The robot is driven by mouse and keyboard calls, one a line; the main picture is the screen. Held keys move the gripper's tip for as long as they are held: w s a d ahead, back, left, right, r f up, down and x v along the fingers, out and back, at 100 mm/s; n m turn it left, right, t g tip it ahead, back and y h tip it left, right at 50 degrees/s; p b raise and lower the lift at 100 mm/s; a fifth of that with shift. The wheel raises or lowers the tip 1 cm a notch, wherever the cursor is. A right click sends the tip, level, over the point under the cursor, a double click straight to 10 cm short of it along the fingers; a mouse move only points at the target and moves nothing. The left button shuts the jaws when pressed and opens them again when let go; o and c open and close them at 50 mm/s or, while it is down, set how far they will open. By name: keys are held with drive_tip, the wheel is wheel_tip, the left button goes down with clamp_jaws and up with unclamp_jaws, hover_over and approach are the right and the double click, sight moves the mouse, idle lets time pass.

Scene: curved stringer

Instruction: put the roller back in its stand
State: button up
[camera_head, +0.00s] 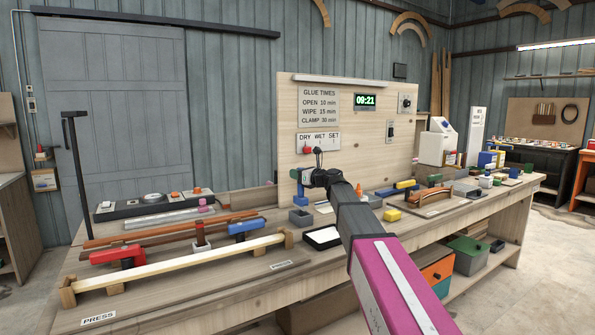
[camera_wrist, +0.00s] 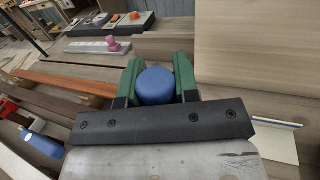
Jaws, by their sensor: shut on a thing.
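My gripper (camera_head: 299,188) is above the bench, in front of the upright board. In the wrist view its green fingers (camera_wrist: 158,84) are closed on either side of a blue round-ended piece (camera_wrist: 156,86), which I take to be the roller's handle. Blue parts of the roller (camera_head: 298,199) also show at the gripper in the head view, small and partly covered by the fingers and wrist. The roller's lower end is hidden in the wrist view. A small grey open box (camera_head: 300,219) stands just below the gripper; I cannot tell whether it is the stand.
A black-rimmed tray with a white inside (camera_head: 323,238) lies near the bench front. A long pale strip (camera_head: 180,262) rests on wooden blocks at left, with a red clamp (camera_head: 118,254) and a blue clamp (camera_head: 245,228) behind it. The upright board (camera_head: 345,140) closes off the back.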

sight(297, 196)
drive_tip(key=shift+f, duration=3.1)
drive_tip(key=o, duration=1.6)
drive_tip(key=shift+c, duration=0.2)
drive_tip(key=shift+r, duration=0.1)
wheel_tip(297, 196, up, 9)
